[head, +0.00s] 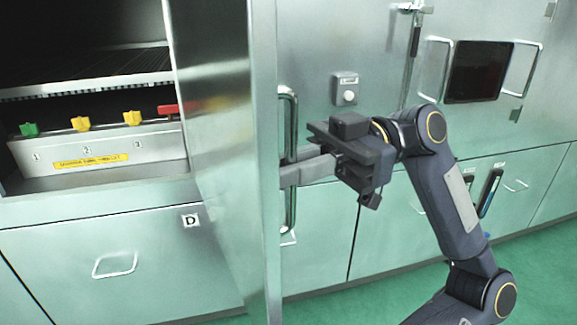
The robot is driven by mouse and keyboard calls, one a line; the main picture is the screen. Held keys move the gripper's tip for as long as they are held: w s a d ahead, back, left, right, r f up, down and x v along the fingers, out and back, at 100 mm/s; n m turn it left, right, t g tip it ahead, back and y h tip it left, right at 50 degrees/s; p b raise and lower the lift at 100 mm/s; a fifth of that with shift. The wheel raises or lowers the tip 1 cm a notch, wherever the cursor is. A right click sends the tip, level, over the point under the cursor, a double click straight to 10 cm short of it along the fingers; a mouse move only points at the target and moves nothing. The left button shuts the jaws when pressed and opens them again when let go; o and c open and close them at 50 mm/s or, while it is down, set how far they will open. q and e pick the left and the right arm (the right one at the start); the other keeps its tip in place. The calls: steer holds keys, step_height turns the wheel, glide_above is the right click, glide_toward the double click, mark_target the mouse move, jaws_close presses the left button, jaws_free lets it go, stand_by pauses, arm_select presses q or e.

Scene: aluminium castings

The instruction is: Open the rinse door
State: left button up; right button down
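A tall metal door (212,120) stands swung open in the head view, its edge toward me; I take it as the rinse door, though no name on it can be read. A vertical bar handle (291,120) is on its right side. My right gripper (298,170) is at the middle of this handle, its fingers pointing left and covering part of the bar. The fingers overlap in this view, so I cannot tell whether they are closed on the bar. My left gripper is not in view.
Left of the door an open bay shows a wire rack (85,72) above a numbered box (140,145) with green, yellow and red levers. Below is a drawer front (50,250). A button box (345,90) and a dark window (478,72) are on the right cabinets. Green floor (340,305) shows.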

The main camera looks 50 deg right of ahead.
steer(key=c, duration=1.5)
jaws_free()
steer(key=shift+r, duration=0.1)
steer(key=shift+c, duration=0.2)
steer(key=v, duration=0.7)
steer(key=shift+s+d+p, duration=0.15)
steer(key=shift+d+p, duration=0.2)
steer(key=shift+p, duration=0.1)
